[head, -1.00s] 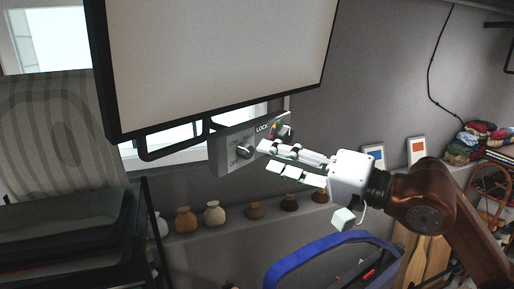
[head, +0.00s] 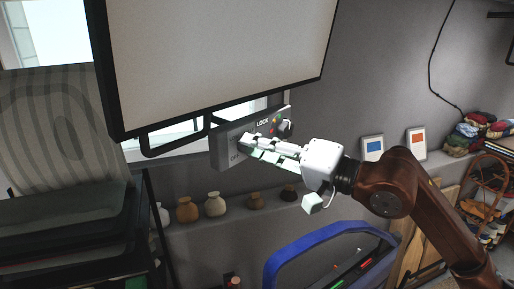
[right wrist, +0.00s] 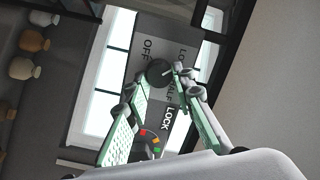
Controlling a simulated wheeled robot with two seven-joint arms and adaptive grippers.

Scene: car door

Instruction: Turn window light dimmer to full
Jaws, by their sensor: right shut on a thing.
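The light dimmer panel (head: 221,153) is a grey box under the large framed screen in the head view. It also shows in the right wrist view (right wrist: 150,32), with OFF, LOCK and partly hidden labels. The dark round dimmer knob (right wrist: 158,73) sits between my fingertips there; in the head view my fingers hide it. My right gripper (head: 247,147) reaches in from the right and is shut on the knob; its fingers also show in the right wrist view (right wrist: 159,76). The knob's exact setting cannot be told. My left gripper is out of view.
A lock dial with coloured marks (head: 279,124) is close beside my right fingers. The framed screen (head: 215,60) hangs just above. Several vases (head: 215,204) stand on a ledge below. A blue car door (head: 325,240) is lower right.

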